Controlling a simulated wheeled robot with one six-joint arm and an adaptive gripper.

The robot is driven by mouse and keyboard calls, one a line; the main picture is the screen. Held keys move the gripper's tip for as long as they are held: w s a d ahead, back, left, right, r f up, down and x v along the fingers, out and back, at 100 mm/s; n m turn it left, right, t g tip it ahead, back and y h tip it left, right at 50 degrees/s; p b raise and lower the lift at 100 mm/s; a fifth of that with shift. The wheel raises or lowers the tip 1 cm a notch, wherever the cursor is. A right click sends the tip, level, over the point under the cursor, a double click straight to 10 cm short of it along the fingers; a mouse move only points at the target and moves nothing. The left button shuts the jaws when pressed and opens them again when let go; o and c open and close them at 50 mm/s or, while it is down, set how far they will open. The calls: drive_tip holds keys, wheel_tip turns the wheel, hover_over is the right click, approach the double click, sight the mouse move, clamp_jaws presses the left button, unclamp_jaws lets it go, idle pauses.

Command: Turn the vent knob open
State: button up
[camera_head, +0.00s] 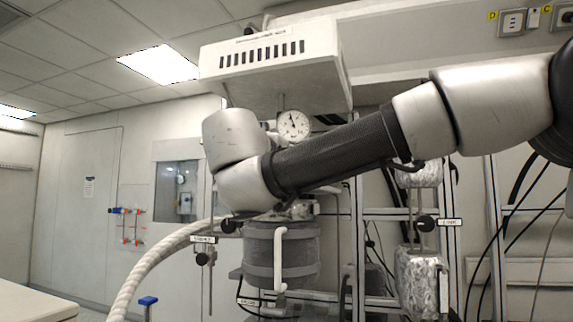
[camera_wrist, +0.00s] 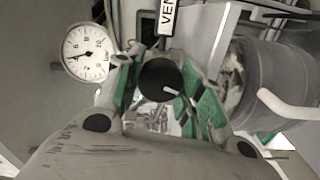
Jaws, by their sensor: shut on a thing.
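The vent knob (camera_wrist: 158,77) is a round black knob in the wrist view, with a pale line mark on its face. A white label (camera_wrist: 168,17) beginning "VEN" stands just above it, cut off by the frame edge. My gripper (camera_wrist: 165,86) has its two green-padded fingers on either side of the knob and is shut on it. In the head view my arm hides both the knob and the gripper's fingers.
A pressure gauge (camera_head: 294,125) sits close by, also in the wrist view (camera_wrist: 88,52). A grey reactor vessel (camera_head: 262,256) with a white handle (camera_head: 279,262) stands below. A white vented box (camera_head: 270,60) hangs above. A braided hose (camera_head: 150,272) curves at left.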

drive_tip(key=shift+n, duration=1.9)
drive_tip(key=o, duration=1)
drive_tip(key=v, duration=0.8)
